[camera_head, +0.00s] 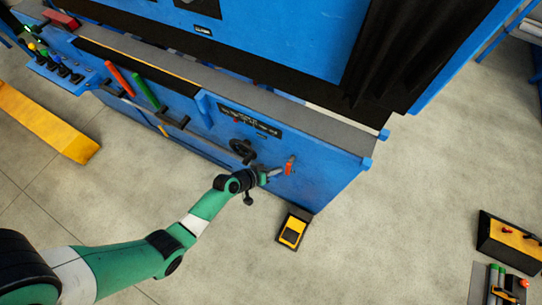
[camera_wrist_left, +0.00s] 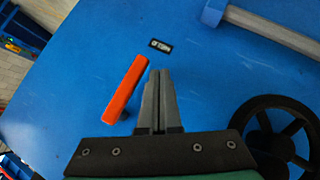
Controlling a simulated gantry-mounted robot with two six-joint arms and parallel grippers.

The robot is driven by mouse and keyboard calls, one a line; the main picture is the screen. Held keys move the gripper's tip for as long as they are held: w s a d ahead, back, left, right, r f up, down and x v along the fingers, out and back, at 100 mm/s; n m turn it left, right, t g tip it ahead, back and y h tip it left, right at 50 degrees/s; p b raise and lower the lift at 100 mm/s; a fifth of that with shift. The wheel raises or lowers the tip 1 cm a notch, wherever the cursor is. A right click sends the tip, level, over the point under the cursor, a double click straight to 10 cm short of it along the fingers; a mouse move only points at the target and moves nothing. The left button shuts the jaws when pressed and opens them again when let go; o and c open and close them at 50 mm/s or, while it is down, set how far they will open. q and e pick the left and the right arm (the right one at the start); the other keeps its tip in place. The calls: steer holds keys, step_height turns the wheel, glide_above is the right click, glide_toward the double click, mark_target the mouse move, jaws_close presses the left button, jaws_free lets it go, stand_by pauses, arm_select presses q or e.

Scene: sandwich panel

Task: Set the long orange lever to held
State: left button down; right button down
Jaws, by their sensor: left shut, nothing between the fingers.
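The orange lever (camera_head: 289,167) is on the front of the blue machine panel, near its right end. In the left wrist view the orange lever (camera_wrist_left: 126,90) is a long flat bar, tilted with its upper end to the right. A small dark label (camera_wrist_left: 159,46) sits just above that end; its text is too small to read. My left gripper (camera_head: 276,173) is shut and empty, just left of the lever in the head view. In the wrist view its closed fingertips (camera_wrist_left: 159,72) are just right of the lever's upper part; contact cannot be told. My right gripper is not in view.
A black handwheel (camera_head: 243,149) is on the panel left of the lever. Red (camera_head: 119,80) and green (camera_head: 146,93) levers stand farther left. A yellow-and-black pedal (camera_head: 292,232) lies on the floor below.

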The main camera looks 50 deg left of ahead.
arm_select(q)
steer(key=shift+d+f, duration=0.1)
steer(key=shift+d, duration=0.05)
stand_by(0.6)
steer(key=p+v, duration=0.5)
steer(key=v, duration=0.6)
steer(key=shift+s+r+p, duration=0.15)
steer(key=shift+r+p, duration=0.05)
steer(key=shift+p, duration=0.15)
